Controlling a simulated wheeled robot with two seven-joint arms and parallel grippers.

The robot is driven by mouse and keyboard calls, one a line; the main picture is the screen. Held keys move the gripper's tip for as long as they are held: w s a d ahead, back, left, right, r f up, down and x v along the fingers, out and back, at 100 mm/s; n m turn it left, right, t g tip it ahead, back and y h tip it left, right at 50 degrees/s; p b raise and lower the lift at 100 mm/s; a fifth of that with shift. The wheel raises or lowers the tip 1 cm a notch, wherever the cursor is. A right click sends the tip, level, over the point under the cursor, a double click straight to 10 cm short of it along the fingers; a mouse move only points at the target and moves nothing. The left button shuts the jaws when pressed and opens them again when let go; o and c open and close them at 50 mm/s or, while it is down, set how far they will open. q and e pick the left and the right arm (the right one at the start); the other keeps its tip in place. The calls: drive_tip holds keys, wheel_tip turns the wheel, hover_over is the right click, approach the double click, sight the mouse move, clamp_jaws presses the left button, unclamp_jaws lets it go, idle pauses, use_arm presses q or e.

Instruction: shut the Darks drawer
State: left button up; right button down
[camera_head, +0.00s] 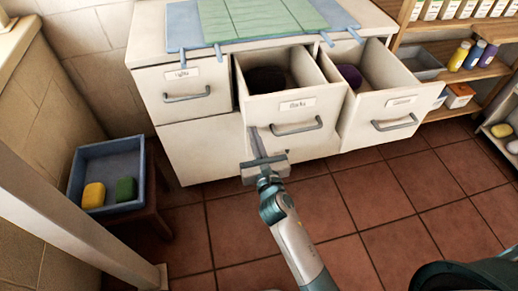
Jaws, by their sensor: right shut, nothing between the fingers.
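The Darks drawer (281,112) is the middle drawer of the white cabinet. It is pulled out, with a dark item (266,79) inside, and its front carries a label and a grey bar handle (298,127). My right gripper (253,130) is shut and empty, its fingers pointing up at the lower left part of the drawer's front. I cannot tell whether the fingertips touch it. My left gripper is not in view.
The right drawer (386,114) is also open, with a purple item (350,76) inside. The Lights drawer (184,90) is shut. A blue-grey tray (108,158) with yellow and green items stands left. Shelves (465,72) stand right. The tiled floor (395,195) in front is clear.

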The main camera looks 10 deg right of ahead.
use_arm(q)
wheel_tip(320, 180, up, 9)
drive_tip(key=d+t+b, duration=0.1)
drive_tip(key=b, duration=0.3)
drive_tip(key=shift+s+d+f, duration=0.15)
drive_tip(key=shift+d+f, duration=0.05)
use_arm(e)
drive_tip(key=w, duration=2.3)
drive_tip(key=shift+w+a+r, duration=0.25)
drive_tip(key=shift+a+r, duration=0.05)
